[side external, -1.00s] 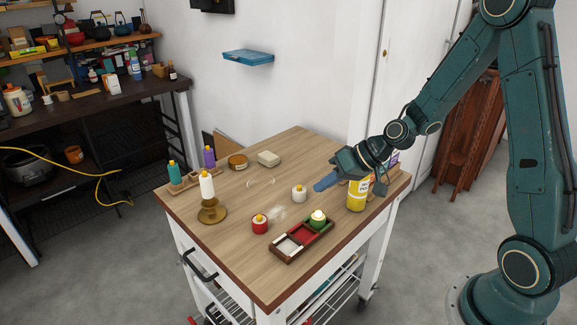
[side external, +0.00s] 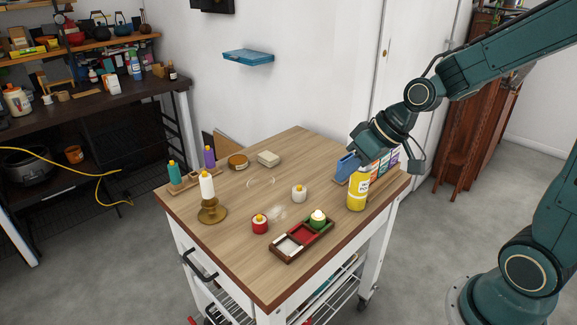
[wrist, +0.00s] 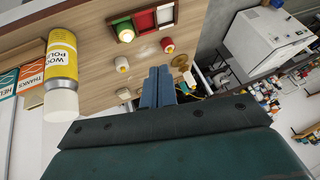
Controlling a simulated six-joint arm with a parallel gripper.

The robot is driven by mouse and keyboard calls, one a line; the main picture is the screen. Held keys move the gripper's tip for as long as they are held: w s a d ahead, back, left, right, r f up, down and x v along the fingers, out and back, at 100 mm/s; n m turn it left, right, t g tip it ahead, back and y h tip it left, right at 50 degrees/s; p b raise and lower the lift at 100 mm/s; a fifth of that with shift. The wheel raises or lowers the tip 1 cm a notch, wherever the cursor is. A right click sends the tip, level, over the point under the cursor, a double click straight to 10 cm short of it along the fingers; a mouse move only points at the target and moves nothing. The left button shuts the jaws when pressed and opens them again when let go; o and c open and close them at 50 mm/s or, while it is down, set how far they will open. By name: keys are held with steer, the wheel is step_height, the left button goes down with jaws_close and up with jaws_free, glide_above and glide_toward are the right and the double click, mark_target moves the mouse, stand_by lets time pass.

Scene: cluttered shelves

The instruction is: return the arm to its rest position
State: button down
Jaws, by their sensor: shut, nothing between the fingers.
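My gripper (side external: 347,167) has blue fingers and is over the right rear part of the wooden cart top (side external: 240,200), behind the yellow spray can. In the wrist view the two fingers (wrist: 158,86) are pressed together with nothing between them.
A yellow can (side external: 357,190) stands close beside my gripper, with small coloured boxes (side external: 385,163) behind it. A divided tray (side external: 290,248), a white candle (side external: 299,193), a red candle (side external: 260,223) and a brass candlestick (side external: 212,211) are on the cart. A blue wall shelf (side external: 248,57) is behind.

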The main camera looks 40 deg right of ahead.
steer(key=s+r+h, duration=0.1)
steer(key=s+r, duration=0.3)
steer(key=s, duration=0.4)
steer(key=s+r+h, duration=0.2)
steer(key=s+r, duration=0.2)
steer(key=s, duration=0.4)
steer(key=shift+s+d+r+m, duration=0.2)
steer(key=shift+d+r+m, duration=0.1)
steer(key=shift+d, duration=0.1)
